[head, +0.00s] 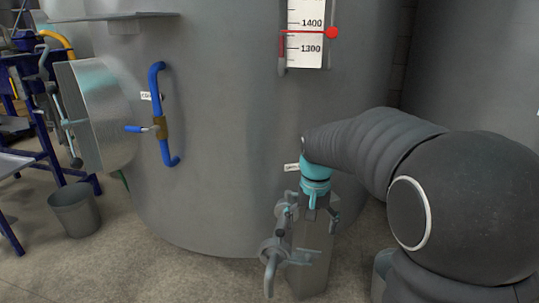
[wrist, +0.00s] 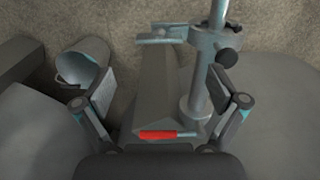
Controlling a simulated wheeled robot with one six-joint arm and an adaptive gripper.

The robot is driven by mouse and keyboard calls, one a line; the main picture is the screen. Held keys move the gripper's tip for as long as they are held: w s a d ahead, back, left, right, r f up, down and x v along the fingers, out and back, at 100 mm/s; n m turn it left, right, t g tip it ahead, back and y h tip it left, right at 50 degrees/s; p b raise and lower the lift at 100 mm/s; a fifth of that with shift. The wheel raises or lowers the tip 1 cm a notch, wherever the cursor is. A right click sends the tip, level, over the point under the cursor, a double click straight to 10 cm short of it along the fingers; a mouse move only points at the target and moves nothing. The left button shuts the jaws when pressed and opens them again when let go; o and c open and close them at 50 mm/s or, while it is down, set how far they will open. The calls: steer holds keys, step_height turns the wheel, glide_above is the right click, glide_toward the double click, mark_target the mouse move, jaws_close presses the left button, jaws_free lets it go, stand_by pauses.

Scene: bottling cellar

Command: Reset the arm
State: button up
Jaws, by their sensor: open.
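My gripper (head: 311,207) hangs from my arm at the right of the head view and points down in front of the large grey tank. Its two fingers stand wide apart in the wrist view (wrist: 160,95), with nothing gripped between them. Below it in the head view is a grey post (head: 312,262) with a metal pipe valve (head: 276,250) beside it. In the wrist view the post (wrist: 162,95), the valve pipe (wrist: 196,85) and a red-handled lever (wrist: 158,135) show between and below the fingers. I cannot tell whether a finger touches any of them.
The tank (head: 225,130) fills the middle, with a blue-handled valve (head: 161,120), a round hatch (head: 95,115) and a gauge (head: 305,35) with a red knob. A bucket (head: 76,212) stands at left by a blue frame (head: 40,130). Another bucket (wrist: 84,66) shows in the wrist view.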

steer(key=shift+s+f+n, duration=0.3)
steer(key=shift+s+f, duration=0.25)
steer(key=shift+f, duration=0.35)
steer(key=s+r+n+t, duration=0.1)
steer(key=s+r+t, duration=0.1)
steer(key=s, duration=0.9)
steer(key=s+r+n+t+p, duration=0.1)
steer(key=s+r+t, duration=0.2)
steer(key=s, duration=0.8)
step_height(320, 180, up, 2)
steer(key=shift+d+r+n, duration=0.2)
steer(key=shift+n, duration=0.1)
